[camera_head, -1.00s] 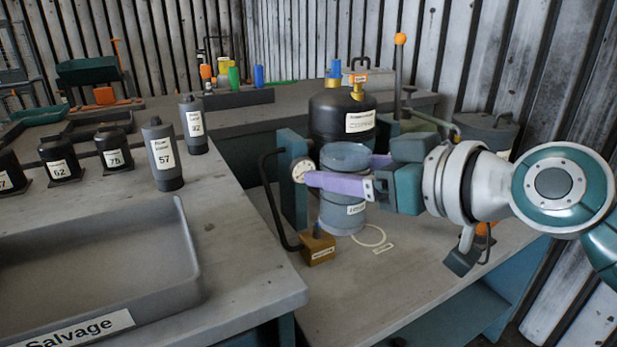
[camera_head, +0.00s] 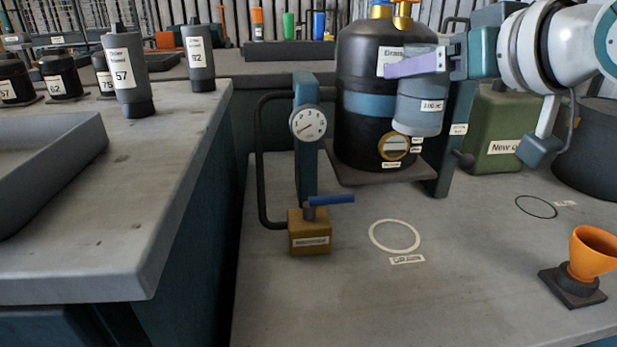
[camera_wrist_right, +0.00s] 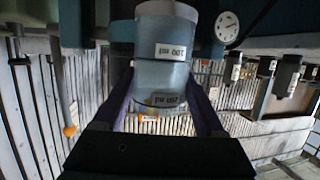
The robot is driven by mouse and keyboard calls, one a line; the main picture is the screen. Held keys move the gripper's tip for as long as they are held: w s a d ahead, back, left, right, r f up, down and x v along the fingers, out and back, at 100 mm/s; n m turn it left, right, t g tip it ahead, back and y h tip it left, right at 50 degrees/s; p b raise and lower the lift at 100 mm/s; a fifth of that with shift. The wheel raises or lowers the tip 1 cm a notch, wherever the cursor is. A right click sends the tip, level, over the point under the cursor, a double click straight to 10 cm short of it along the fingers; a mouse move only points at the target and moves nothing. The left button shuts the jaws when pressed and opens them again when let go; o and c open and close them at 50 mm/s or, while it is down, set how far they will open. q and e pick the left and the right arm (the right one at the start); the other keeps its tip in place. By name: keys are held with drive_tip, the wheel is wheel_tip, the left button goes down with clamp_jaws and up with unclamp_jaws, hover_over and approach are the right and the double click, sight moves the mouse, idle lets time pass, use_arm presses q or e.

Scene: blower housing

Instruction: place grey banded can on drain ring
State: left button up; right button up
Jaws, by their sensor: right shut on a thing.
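My right gripper (camera_head: 425,62) is shut on the grey banded can (camera_head: 420,105) and holds it upright, above the bench and in front of the black tank. The can has a white label that seems to read 100 ml. In the right wrist view the can (camera_wrist_right: 163,60) sits between the two purple fingers (camera_wrist_right: 165,105). The drain ring (camera_head: 395,220) is a pale circle on the bench top with a small label at its near edge. It is empty, below and slightly left of the can in the head view. My left gripper is not in view.
A brown block with a blue lever (camera_head: 309,238) and a gauge (camera_head: 308,123) stand left of the ring. The black tank (camera_head: 360,60) is behind. An orange funnel (camera_head: 590,250), a dark ring (camera_head: 536,198) and a green container (camera_head: 500,125) are right. The near bench is clear.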

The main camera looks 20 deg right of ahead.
drive_tip(key=b, duration=0.5)
approach(384, 160)
drive_tip(key=x, duration=0.4)
wheel_tip(384, 160, down, 4)
drive_tip(key=shift+r+b, duration=0.1)
drive_tip(key=shift+b, duration=0.85)
drive_tip(key=shift+f, duration=0.4)
drive_tip(key=shift+r, duration=0.1)
drive_tip(key=o, duration=1.5)
